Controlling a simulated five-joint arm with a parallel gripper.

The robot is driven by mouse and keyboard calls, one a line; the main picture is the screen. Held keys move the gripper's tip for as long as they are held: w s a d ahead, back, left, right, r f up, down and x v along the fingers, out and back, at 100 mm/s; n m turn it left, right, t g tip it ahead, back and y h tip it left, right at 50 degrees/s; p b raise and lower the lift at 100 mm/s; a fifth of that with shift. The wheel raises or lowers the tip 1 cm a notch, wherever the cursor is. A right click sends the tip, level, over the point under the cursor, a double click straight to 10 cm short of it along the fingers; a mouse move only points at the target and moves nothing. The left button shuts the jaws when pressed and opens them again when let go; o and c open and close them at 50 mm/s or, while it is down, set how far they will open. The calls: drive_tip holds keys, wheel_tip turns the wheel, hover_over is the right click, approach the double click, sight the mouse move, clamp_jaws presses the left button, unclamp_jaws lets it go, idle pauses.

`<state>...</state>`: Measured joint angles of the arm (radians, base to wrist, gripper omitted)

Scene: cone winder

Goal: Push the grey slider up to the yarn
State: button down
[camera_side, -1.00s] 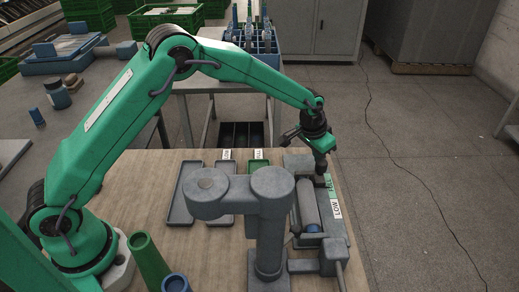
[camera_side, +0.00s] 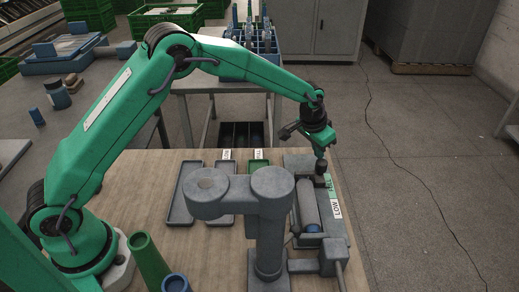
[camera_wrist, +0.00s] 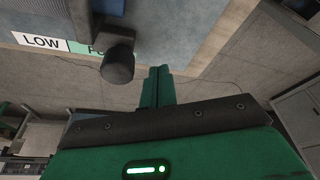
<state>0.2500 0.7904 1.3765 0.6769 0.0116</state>
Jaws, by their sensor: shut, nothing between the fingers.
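The grey slider (camera_side: 321,167) shows as a dark round knob at the far end of the grey winder (camera_side: 300,162) in the side view. In the wrist view the slider (camera_wrist: 118,62) stands over the green part of the label strip, hiding part of its lettering. My gripper (camera_side: 323,150) is above the winder's far end, just over the slider in the side picture. In the wrist view its fingers (camera_wrist: 160,72) are shut and empty, right of the slider with a small gap. I cannot make out the yarn for certain; a grey roll (camera_side: 308,201) lies along the winder.
The label strip (camera_side: 337,208) reads LOW on white, with green beyond. A grey post with a wide arm (camera_side: 232,196) stands left of the winder. A green cone (camera_side: 148,262) stands at the front.

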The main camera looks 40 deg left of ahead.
wheel_tip(320, 180, up, 7)
drive_tip(key=shift+f, duration=0.15)
idle(0.9)
drive_tip(key=s+a+r+n+t, duration=0.1)
drive_tip(key=s+a+r, duration=0.4)
drive_tip(key=s+r, duration=0.35)
drive_tip(key=s+a+r, duration=0.5)
drive_tip(key=s+r, duration=0.2)
drive_tip(key=s, duration=0.2)
drive_tip(key=s+a+f+n, duration=0.1)
drive_tip(key=s+a, duration=0.1)
drive_tip(key=s, duration=0.8)
drive_tip(key=s+a+f+n+t, duration=0.1)
drive_tip(key=s+a, duration=0.2)
drive_tip(key=s, duration=0.7)
drive_tip(key=shift+a+f+y, duration=0.15)
drive_tip(key=shift+y, duration=0.25)
